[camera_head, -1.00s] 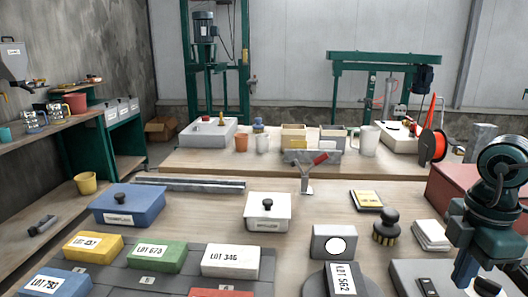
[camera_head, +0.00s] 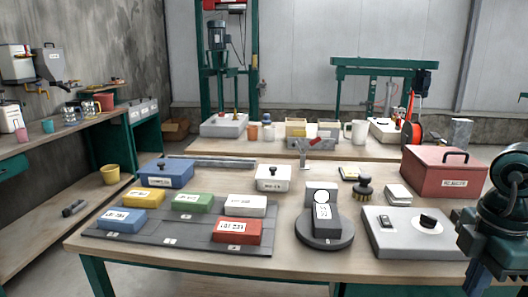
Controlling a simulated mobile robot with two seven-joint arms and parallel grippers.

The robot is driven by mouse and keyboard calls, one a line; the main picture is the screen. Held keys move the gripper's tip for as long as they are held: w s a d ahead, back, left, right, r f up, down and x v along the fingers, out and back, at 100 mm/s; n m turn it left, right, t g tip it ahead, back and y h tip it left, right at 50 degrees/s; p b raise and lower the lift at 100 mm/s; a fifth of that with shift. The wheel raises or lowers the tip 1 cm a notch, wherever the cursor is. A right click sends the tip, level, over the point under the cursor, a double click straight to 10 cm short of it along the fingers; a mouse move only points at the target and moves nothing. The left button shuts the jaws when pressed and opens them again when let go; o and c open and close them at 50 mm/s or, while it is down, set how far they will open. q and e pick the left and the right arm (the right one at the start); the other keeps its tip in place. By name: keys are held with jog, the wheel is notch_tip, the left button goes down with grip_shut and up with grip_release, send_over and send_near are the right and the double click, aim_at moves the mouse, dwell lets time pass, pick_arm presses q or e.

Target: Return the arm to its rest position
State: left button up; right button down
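My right arm (camera_head: 500,225) is dark green and stands at the right edge of the picture, beside the front right of the workbench. I cannot make out its fingertips or anything between them. My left arm and gripper are outside the picture. A grey block with a white disc (camera_head: 321,196) stands at the round grey stand (camera_head: 335,238). A labelled grey piece (camera_head: 322,222) is on that stand. A grey flat unit (camera_head: 390,243) with a black knob lies just left of my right arm.
The bench holds a tray (camera_head: 130,237) with blue, yellow, green, white and red lot boxes. Behind are a blue lidded box (camera_head: 166,173), a white lidded box (camera_head: 273,178) and a dark-handled brush (camera_head: 364,186). A red case (camera_head: 442,172) stands close to my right arm.

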jog(key=s+a+f+m+t+y+p, duration=0.2)
jog(key=a+f+m+t+p, duration=0.25)
jog(key=f+m+t, duration=0.35)
jog(key=s+a+f+m+t+y+p, duration=0.2)
jog(key=s+a+f+m+t+p, duration=0.25)
jog(key=f, duration=0.65)
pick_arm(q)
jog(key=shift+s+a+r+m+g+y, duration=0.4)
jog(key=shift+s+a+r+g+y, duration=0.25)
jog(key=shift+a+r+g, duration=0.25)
pick_arm(e)
jog(key=s+a+f+m+g, duration=0.1)
jog(key=a+f, duration=0.3)
jog(key=a, duration=0.5)
jog(key=shift+s+a+g+h, duration=0.35)
jog(key=shift+s+g, duration=0.1)
jog(key=shift+s, duration=0.45)
